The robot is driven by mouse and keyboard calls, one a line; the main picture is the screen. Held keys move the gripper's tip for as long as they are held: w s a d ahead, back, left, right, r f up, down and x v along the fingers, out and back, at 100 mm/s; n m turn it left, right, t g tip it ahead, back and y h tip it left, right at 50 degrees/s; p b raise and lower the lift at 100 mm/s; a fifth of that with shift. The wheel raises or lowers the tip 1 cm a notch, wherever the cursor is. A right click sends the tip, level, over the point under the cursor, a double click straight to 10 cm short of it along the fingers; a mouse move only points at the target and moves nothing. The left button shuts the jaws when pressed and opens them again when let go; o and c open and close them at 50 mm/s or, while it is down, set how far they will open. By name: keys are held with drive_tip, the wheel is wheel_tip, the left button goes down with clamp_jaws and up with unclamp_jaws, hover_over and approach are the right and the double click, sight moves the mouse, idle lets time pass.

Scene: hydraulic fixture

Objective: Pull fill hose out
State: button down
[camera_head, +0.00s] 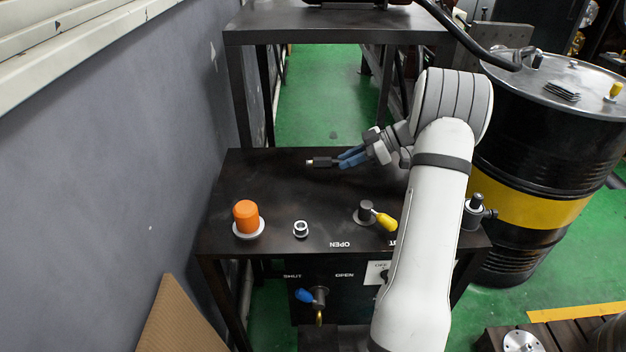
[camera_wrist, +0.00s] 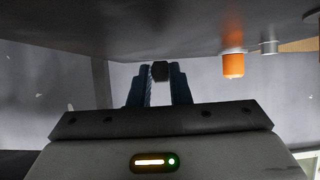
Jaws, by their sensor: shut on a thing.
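My gripper (camera_head: 339,161) has blue fingers and is shut on a short dark piece with a brass-coloured tip (camera_head: 318,162), which looks like the end of the fill hose. It points left above the back of the dark bench (camera_head: 270,180). In the wrist view the dark end (camera_wrist: 160,70) sits between the fingertips (camera_wrist: 158,78). No hose line is seen trailing from it. A white-rimmed port (camera_head: 300,229) on the bench top, in front of the gripper, has nothing in it.
An orange cap (camera_head: 247,218) stands left of the port. A valve with a yellow handle (camera_head: 385,221) is to its right. A black and yellow drum (camera_head: 540,150) with a dark pipe (camera_head: 475,42) stands at the right. A grey wall (camera_head: 120,170) closes the left.

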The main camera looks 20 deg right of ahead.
drive_tip(key=shift+f+b, duration=1.3)
drive_tip(key=shift+b, duration=0.05)
idle(0.3)
drive_tip(key=c, duration=1.3)
unclamp_jaws()
drive_tip(key=p+v, duration=0.1)
drive_tip(key=v, duration=0.7)
drive_tip(key=shift+a, duration=0.1)
